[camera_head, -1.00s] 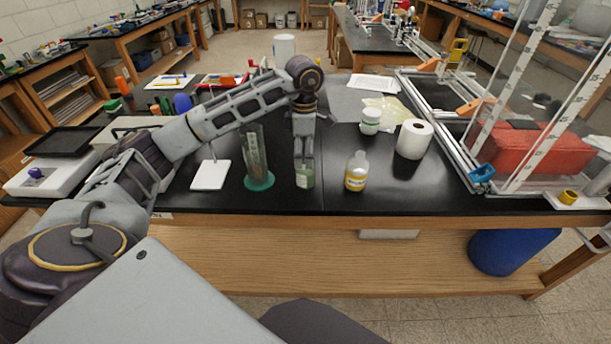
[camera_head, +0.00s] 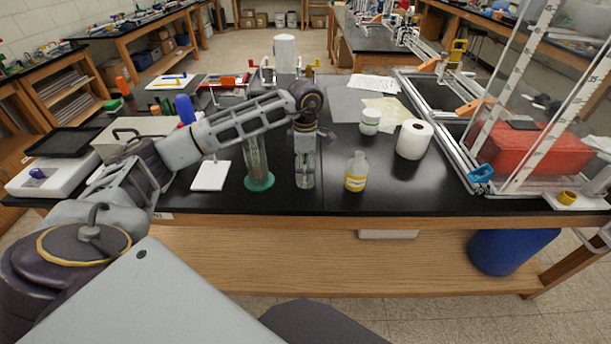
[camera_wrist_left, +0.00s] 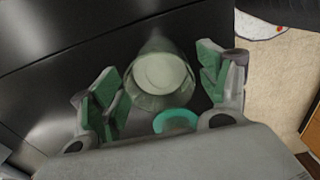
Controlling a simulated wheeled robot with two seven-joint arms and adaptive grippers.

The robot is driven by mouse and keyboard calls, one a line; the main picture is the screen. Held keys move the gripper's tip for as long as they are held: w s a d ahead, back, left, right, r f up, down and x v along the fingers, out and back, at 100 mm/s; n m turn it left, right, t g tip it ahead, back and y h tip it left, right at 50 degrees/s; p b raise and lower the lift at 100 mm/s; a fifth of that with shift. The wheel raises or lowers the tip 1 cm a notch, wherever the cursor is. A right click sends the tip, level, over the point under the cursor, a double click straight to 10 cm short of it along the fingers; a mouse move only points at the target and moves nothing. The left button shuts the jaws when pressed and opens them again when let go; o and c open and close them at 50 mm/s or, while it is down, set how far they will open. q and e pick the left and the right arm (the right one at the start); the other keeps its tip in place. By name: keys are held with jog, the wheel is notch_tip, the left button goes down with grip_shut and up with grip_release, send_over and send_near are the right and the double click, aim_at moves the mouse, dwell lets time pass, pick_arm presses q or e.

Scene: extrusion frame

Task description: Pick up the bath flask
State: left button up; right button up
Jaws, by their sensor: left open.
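A small clear, greenish flask (camera_head: 305,181) stands on the black bench, directly below my left gripper (camera_head: 305,163). In the left wrist view, the flask (camera_wrist_left: 160,80) has a pale round top and lies between the two green-padded fingers of my left gripper (camera_wrist_left: 160,92). The fingers are spread, with a gap on each side of the flask. In the head view the gripper hides the flask's upper part. My right gripper is not in view.
A glass cylinder on a teal base (camera_head: 259,183) stands close left of the flask. A yellow-labelled bottle (camera_head: 356,172) stands to the right, with a paper roll (camera_head: 413,140) and a white jar (camera_head: 370,122) beyond. A white tile (camera_head: 211,176) lies left.

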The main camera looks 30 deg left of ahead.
pick_arm(q)
notch_tip(320, 180, down, 3)
jog(key=shift+r, duration=0.1)
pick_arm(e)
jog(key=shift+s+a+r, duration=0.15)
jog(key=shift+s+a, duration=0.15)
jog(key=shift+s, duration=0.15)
pick_arm(q)
jog(key=shift+c, duration=0.4)
jog(key=c, duration=1.1)
jog(key=shift+o, duration=0.2)
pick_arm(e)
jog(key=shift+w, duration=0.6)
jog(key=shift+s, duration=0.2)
